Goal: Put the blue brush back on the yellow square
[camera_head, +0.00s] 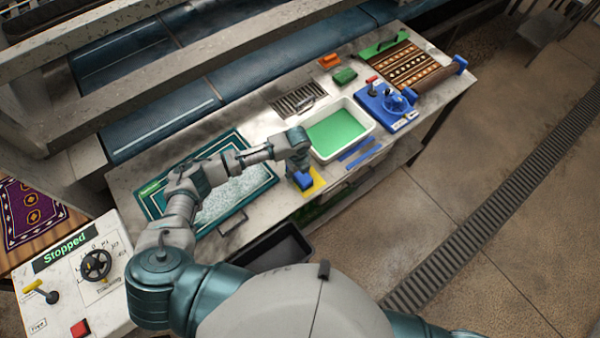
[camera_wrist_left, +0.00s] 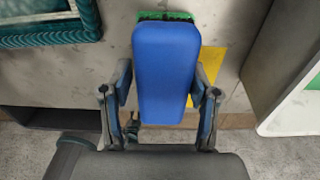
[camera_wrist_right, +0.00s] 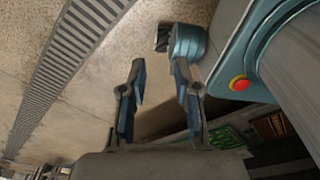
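The blue brush (camera_head: 304,181) is at the yellow square (camera_head: 316,188) near the table's front edge. In the left wrist view the brush (camera_wrist_left: 166,70) shows its blue back, with green bristles at its far end. The yellow square (camera_wrist_left: 210,66) shows mainly to the right of the brush, so the brush looks off-centre to the left; I cannot tell whether it touches the square. My left gripper (camera_wrist_left: 163,88) has a finger against each side of the brush. My right gripper (camera_wrist_right: 158,85) is empty, its fingers apart, over the floor side.
A white tray with green liquid (camera_head: 369,124) stands right of the brush. A teal-bordered rug (camera_head: 262,181) lies left. Blue strips (camera_head: 362,153), a blue device (camera_head: 377,107) and a patterned rug (camera_head: 438,74) lie farther right. A black bin (camera_head: 270,247) is below the front edge.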

